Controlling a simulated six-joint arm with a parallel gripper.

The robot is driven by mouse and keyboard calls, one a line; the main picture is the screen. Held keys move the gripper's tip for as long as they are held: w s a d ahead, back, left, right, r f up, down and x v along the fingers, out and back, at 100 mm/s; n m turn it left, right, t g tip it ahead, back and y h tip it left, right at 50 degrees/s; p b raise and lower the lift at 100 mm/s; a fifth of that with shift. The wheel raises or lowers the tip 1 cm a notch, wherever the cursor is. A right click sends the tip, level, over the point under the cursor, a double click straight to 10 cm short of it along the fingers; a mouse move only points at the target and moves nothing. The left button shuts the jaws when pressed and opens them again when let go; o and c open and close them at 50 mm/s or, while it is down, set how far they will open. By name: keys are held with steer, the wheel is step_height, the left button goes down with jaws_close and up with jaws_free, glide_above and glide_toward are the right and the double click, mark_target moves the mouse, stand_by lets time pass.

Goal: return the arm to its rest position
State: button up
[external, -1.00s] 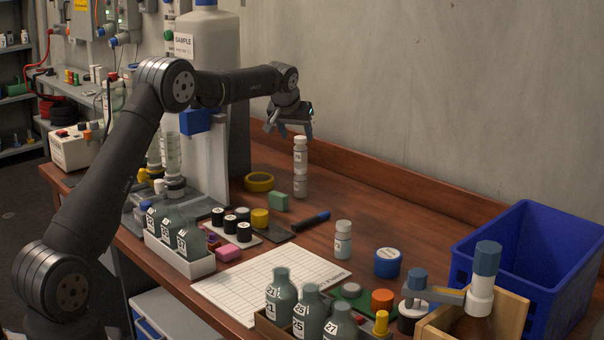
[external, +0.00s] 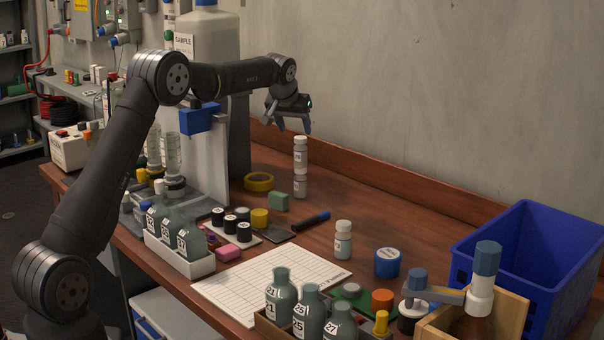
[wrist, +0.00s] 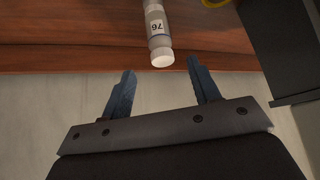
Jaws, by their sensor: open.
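My gripper (external: 293,127) is open and empty, in the air over the back of the wooden bench, above a small white-capped vial (external: 300,168). The vial stands upright on the bench near the back ledge. In the wrist view my gripper (wrist: 160,82) shows two spread fingers with nothing between them. The vial (wrist: 157,32), with a label reading 76, lies ahead of the fingertips and apart from them.
A yellow tape ring (external: 259,182) and a green block (external: 278,201) lie near the vial. A grey cabinet with a large SAMPLE bottle (external: 208,45) rises to the left. A blue crate (external: 560,225) stands at the right. Air right of my gripper is clear.

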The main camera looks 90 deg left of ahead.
mark_target(303, 137)
steer(key=x, duration=1)
steer(key=shift+f, duration=0.25)
steer(key=shift+r, duration=0.1)
steer(key=v, duration=1.2)
steer(key=x, duration=1.2)
steer(key=shift+f, duration=0.4)
step_height(303, 137, up, 5)
steer(key=shift+r, duration=0.1)
steer(key=shift+w+d+r, duration=0.15)
steer(key=shift+w+d, duration=0.15)
steer(key=shift+d, duration=0.2)
